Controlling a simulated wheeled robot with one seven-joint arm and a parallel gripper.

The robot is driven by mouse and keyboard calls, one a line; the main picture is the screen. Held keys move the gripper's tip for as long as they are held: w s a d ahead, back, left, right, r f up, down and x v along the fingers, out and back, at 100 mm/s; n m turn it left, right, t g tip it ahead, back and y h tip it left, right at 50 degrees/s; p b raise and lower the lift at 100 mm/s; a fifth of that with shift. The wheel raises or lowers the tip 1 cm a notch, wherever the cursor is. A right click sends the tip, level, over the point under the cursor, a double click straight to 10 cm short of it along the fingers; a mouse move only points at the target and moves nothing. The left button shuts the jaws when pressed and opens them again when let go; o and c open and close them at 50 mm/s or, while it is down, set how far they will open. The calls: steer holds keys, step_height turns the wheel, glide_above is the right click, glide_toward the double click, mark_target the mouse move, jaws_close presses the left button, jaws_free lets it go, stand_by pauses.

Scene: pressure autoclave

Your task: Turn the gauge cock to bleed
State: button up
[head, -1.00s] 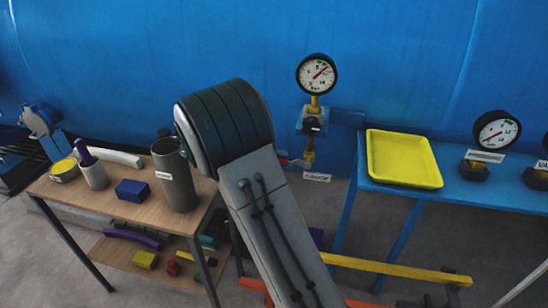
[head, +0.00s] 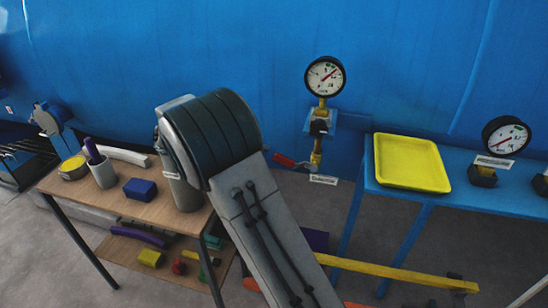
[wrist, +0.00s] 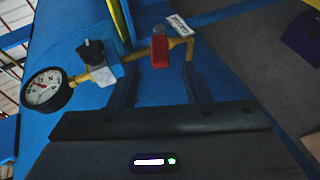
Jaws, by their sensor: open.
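A round white dial gauge (head: 325,76) with a black rim stands on a brass pipe in front of the blue vessel. A black knob (head: 318,128) sits on the fitting below it, and a red-handled lever (head: 284,160) sticks out left from the lower brass pipe. In the wrist view the gauge (wrist: 47,90) is at left, the black knob (wrist: 92,52) beside it, and the red handle (wrist: 160,50) points toward the camera. My gripper (wrist: 162,90) is open; its fingers appear either side of the red handle's line, with no visible contact. The head view hides my gripper behind my arm.
A small label (head: 323,179) hangs by the pipe. A yellow tray (head: 411,163) and a second gauge (head: 505,135) are on the blue bench to the right. A wooden table (head: 130,209) at left holds cups, a blue block and a grey cylinder. A yellow bar (head: 400,273) runs low in front.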

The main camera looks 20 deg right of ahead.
steer(key=shift+v, duration=2.25)
